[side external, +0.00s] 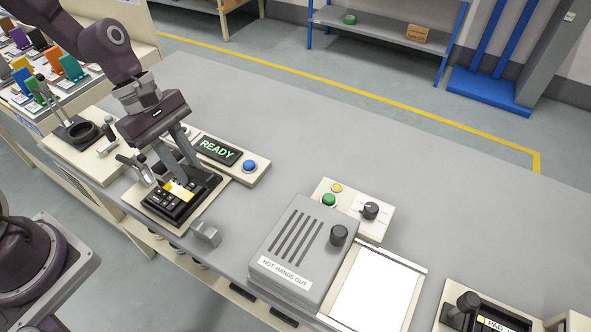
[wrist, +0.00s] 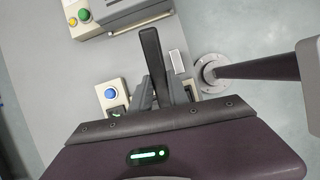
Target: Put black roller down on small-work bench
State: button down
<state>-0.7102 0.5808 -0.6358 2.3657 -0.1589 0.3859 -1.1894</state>
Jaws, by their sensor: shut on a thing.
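In the wrist view my gripper (wrist: 160,90) is shut on a long, dark bar, which looks like the black roller (wrist: 150,50). The bar sticks out beyond the fingertips, and its near end is hidden between them. In the side view the roller cannot be told apart from the dark keypad. A yellow piece (side external: 180,190) shows on the keypad. The grey small-work bench (side external: 300,130) lies around and below. I cannot tell whether the roller touches anything.
A READY panel (side external: 218,150) with a blue button stands behind the keypad. A small grey block (side external: 205,234) sits by the front edge. A grey box labelled hot (side external: 290,240), a white plate (side external: 375,290) and a control box (side external: 350,207) stand to the right. The bench's back middle is clear.

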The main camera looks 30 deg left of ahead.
jog(key=s+d+f+m+g+y, duration=0.1)
jog(key=s+d+m+g+y, duration=0.5)
jog(key=d+m, duration=0.85)
jog(key=f, duration=0.3)
jog(key=a+f+m+t+h, duration=0.1)
jog(key=f, duration=0.2)
jog(key=a+f+m, duration=0.1)
jog(key=f, duration=0.3)
jog(key=shift+s+m+t, duration=0.25)
jog(key=shift+t, duration=0.15)
jog(key=shift+f, duration=0.2)
jog(key=shift+f, duration=0.45)
jog(key=c, duration=1.3)
grip_release()
jog(key=shift+o, duration=0.2)
